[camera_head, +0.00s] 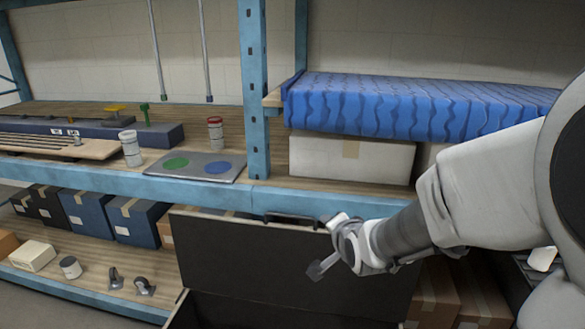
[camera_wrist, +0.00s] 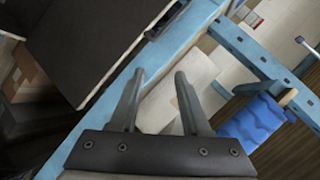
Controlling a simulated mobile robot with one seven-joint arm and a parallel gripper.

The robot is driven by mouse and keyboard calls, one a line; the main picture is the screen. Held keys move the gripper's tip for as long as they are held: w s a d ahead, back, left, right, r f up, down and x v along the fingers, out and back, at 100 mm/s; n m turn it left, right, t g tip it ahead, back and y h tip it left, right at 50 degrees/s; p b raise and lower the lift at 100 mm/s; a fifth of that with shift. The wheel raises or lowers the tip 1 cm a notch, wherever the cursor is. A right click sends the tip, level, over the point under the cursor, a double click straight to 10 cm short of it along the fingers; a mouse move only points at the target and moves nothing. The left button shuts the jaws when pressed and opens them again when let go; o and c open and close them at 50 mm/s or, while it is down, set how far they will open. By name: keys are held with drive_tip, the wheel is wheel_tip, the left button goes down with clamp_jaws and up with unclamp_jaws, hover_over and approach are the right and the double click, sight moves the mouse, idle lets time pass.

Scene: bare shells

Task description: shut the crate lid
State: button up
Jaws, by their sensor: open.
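The crate (camera_head: 190,308) stands at the bottom centre of the head view, in front of the shelves. Its dark lid (camera_head: 250,258) is raised, standing up with its inner face towards me. A dark handle (camera_head: 293,219) sits at the lid's top edge. My gripper (camera_head: 318,268) is in front of the right part of the lid. In the wrist view my gripper (camera_wrist: 160,88) has its two fingers apart with nothing between them. The lid (camera_wrist: 85,40) fills the upper left there, and its handle (camera_wrist: 165,20) lies beyond the fingertips. I cannot tell whether the gripper touches the lid.
A blue shelf beam (camera_head: 220,192) runs close behind the lid's top edge. A grey plate (camera_head: 197,166) and cans stand left. Cardboard boxes (camera_head: 435,295) are at the lower right.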

drive_tip(key=w+a+f+m+t+y+b, duration=0.2)
drive_tip(key=w+f+m+b, duration=0.3)
drive_tip(key=f, duration=0.4)
drive_tip(key=m+t+b, duration=0.1)
drive_tip(key=b, duration=0.1)
approach(298, 218)
drive_tip(key=x, duration=0.8)
drive_tip(key=shift+w+f, duration=0.1)
drive_tip(key=shift+w, duration=0.05)
drive_tip(key=shift+c, duration=0.2)
clamp_jaws()
idle(0.7)
